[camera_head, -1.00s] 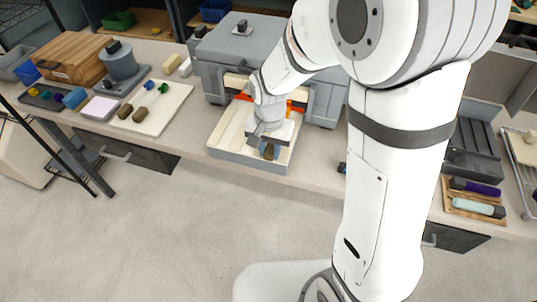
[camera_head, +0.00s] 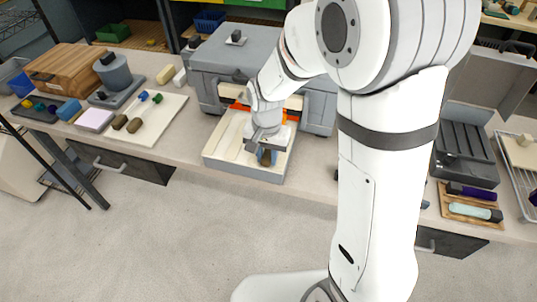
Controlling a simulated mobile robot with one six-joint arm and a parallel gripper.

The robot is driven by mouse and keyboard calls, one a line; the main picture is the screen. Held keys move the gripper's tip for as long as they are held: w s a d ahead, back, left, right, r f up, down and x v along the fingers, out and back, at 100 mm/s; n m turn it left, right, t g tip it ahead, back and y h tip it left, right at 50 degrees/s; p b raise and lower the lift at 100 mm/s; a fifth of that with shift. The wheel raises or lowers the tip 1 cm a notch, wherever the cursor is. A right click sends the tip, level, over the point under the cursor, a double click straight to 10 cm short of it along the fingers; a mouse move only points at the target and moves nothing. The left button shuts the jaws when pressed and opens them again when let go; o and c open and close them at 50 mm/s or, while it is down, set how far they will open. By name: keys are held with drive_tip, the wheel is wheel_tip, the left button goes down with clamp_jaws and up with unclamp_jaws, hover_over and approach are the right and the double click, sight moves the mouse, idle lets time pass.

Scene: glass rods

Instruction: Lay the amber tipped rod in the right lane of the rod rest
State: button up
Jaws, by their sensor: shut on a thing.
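My gripper (camera_head: 266,151) is shut on a rod (camera_head: 265,159) over the right part of a pale tray with long lanes, which looks like the rod rest (camera_head: 222,148). Only a brown handle end and a bit of blue show below the jaws. The rod's tip is hidden, so I cannot tell its colour. I cannot tell whether the rod touches the lane. Two other brown-handled rods, one blue-tipped (camera_head: 120,121) and one green-tipped (camera_head: 135,124), lie on a cream board (camera_head: 165,122) at the left.
A grey furnace-like box (camera_head: 235,62) with an orange strip stands right behind the tray. A grey pot (camera_head: 114,70) and a wooden box (camera_head: 65,68) stand at the left. A wooden holder (camera_head: 447,199) with purple and pale cylinders lies at the right, beside an open dark case (camera_head: 462,150).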

drive_tip(key=shift+f, duration=0.1)
drive_tip(key=o, duration=1.1)
wheel_tip(320, 180, up, 8)
drive_tip(key=shift+f, duration=0.1)
drive_tip(key=s+d+r+n+t, duration=0.1)
drive_tip(key=s+d+r+n, duration=0.1)
drive_tip(key=s+d, duration=0.4)
drive_tip(key=s+d+r+n+t, duration=0.1)
drive_tip(key=s+d+r+n, duration=0.1)
drive_tip(key=s+d+r, duration=0.2)
drive_tip(key=s+d, duration=0.2)
drive_tip(key=s, duration=0.2)
drive_tip(key=shift+s+t, duration=0.35)
drive_tip(key=shift+t, duration=0.05)
